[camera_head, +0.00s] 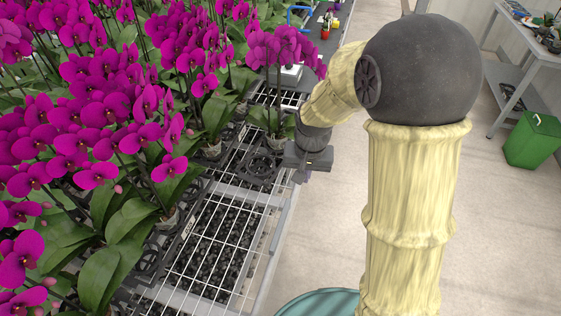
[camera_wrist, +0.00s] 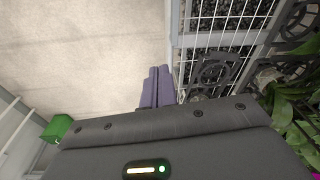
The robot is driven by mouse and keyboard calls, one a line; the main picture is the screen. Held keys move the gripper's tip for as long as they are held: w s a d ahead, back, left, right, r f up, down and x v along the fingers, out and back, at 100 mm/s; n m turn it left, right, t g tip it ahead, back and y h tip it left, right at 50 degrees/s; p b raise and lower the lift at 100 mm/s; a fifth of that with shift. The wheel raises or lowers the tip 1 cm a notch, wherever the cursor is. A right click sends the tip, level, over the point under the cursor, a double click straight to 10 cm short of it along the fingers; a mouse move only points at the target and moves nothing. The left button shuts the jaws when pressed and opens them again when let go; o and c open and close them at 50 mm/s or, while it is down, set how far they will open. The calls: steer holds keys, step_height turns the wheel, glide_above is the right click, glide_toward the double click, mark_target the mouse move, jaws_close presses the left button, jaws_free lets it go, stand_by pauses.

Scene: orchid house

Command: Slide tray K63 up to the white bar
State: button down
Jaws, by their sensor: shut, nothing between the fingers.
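My gripper (camera_head: 300,172) is at the right edge of the mesh bench, beside a black tray (camera_head: 262,171). Its two fingers (camera_wrist: 157,88) are together and empty in the wrist view. I cannot see a gap or contact for certain. No label K63 is readable, so I cannot tell which tray it is. A pale bar (camera_head: 246,193) crosses the mesh just nearer than this tray; I cannot tell whether it is the white bar.
Magenta orchids (camera_head: 110,110) crowd the bench's left side, their leaves overhanging other black trays (camera_head: 150,262). Bare wire mesh (camera_head: 222,235) lies in front of the pale bar. Right of the bench is open floor (camera_head: 330,240), with a green bin (camera_head: 533,140) and a white table (camera_head: 530,45).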

steer(key=s+d+r+n+t, duration=0.1)
steer(key=s+d, duration=0.7)
steer(key=s, duration=0.4)
steer(key=shift+r, duration=0.35)
steer(key=shift+w, duration=0.1)
